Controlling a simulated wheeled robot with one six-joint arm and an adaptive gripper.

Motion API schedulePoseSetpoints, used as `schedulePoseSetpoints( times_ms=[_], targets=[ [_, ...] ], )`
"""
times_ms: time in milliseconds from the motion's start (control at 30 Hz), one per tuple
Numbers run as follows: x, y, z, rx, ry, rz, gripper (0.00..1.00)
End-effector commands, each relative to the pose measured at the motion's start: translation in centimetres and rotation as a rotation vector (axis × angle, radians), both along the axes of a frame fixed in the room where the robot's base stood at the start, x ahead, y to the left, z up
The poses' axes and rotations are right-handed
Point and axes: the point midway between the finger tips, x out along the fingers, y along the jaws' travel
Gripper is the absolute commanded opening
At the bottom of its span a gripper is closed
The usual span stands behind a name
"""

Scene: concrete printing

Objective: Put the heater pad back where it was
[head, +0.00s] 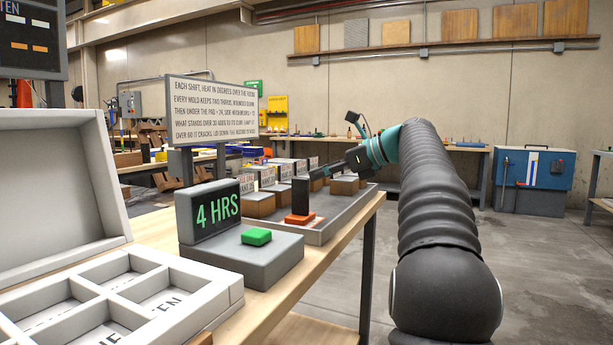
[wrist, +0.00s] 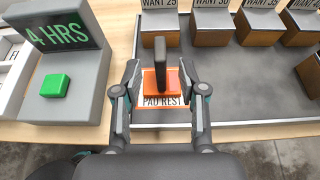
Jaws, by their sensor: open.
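The heater pad (wrist: 172,89) is an orange slab with an upright dark handle. It sits on the near left part of the grey tray, at the spot labelled PAD REST (wrist: 163,101). In the head view the orange pad (head: 299,219) shows at the tray's near end, its handle upright. My gripper (wrist: 161,78) is open, with one finger on each side of the pad's handle in the wrist view and a gap on both sides. In the head view my gripper (head: 314,175) is by the top of the handle.
The grey tray (wrist: 237,90) holds several brown blocks with WANT signs behind the pad. A box reading 4 HRS (wrist: 65,30) with a green button (wrist: 55,85) stands left. An instruction board (head: 212,103) and an open compartment case (head: 190,300) are nearby.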

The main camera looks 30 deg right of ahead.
Motion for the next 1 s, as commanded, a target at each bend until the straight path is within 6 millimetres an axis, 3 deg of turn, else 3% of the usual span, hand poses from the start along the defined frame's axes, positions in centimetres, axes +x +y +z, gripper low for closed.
schedulePoseSetpoints(
  times_ms=[200, 400, 1000],
  targets=[
    [-2.8, -2.3, 1.6, -0.001, 0.000, -0.002, 0.41],
    [-4.0, -3.2, 2.2, -0.001, -0.001, -0.001, 0.41],
    [-4.2, -3.3, 2.2, 0.000, 0.000, 0.001, 0.41]
  ],
)
